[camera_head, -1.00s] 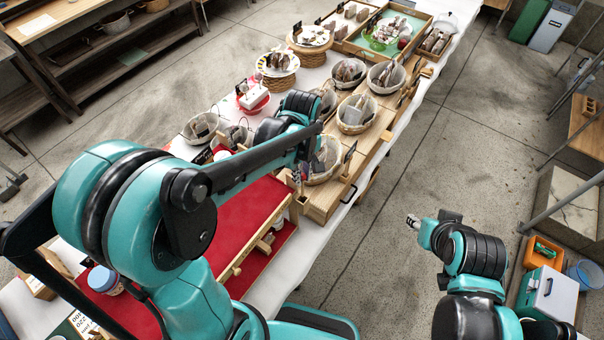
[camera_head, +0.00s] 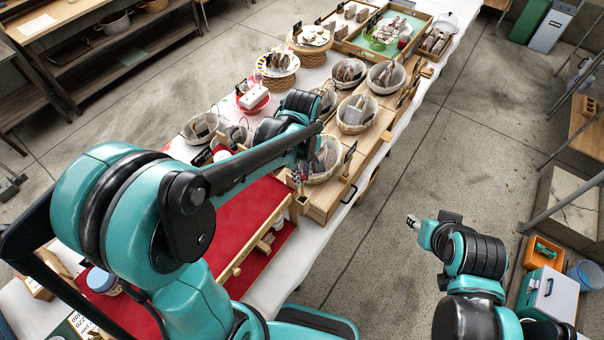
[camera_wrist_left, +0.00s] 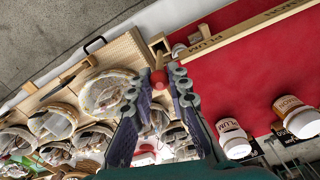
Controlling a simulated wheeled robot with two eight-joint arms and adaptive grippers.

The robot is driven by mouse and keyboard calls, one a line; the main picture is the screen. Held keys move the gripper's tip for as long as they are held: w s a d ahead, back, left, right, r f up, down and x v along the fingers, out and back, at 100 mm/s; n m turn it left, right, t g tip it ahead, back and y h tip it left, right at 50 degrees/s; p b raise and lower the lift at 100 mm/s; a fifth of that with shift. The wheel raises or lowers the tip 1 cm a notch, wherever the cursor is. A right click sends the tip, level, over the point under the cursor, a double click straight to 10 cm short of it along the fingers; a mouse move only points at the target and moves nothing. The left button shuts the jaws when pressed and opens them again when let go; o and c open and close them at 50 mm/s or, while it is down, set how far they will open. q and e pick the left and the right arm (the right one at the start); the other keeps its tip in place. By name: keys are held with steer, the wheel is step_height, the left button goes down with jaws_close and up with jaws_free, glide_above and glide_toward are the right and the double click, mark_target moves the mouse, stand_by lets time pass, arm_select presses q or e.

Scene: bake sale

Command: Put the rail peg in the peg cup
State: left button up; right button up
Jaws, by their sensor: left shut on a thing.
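My left gripper (camera_wrist_left: 157,76) is shut on the rail peg (camera_wrist_left: 158,77), whose round red end shows between the fingertips. The wooden peg cup (camera_wrist_left: 157,43) stands just beyond the fingertips in the left wrist view, at the end of the wooden board. In the head view the cup (camera_head: 298,206) is just below the left gripper (camera_head: 302,174), near the table edge. The wooden rail (camera_wrist_left: 250,33) marked PLUM runs along the red cloth. My right gripper (camera_head: 412,221) is over the floor, away from the table; its jaw opening is unclear.
Several lined baskets (camera_head: 356,113) stand on the wooden boards beyond the gripper. Jars (camera_wrist_left: 233,138) stand on the red cloth (camera_wrist_left: 255,75). A black handle (camera_head: 348,193) sticks out near the cup.

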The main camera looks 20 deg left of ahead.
mark_target(302, 196)
arm_select(q)
steer(key=shift+f+b, duration=3.2)
steer(key=shift+f, duration=0.7)
steer(key=o, duration=0.8)
steer(key=shift+o, duration=0.2)
steer(key=shift+r, duration=0.1)
step_height(302, 196, up, 12)
steer(key=shift+f, duration=0.1)
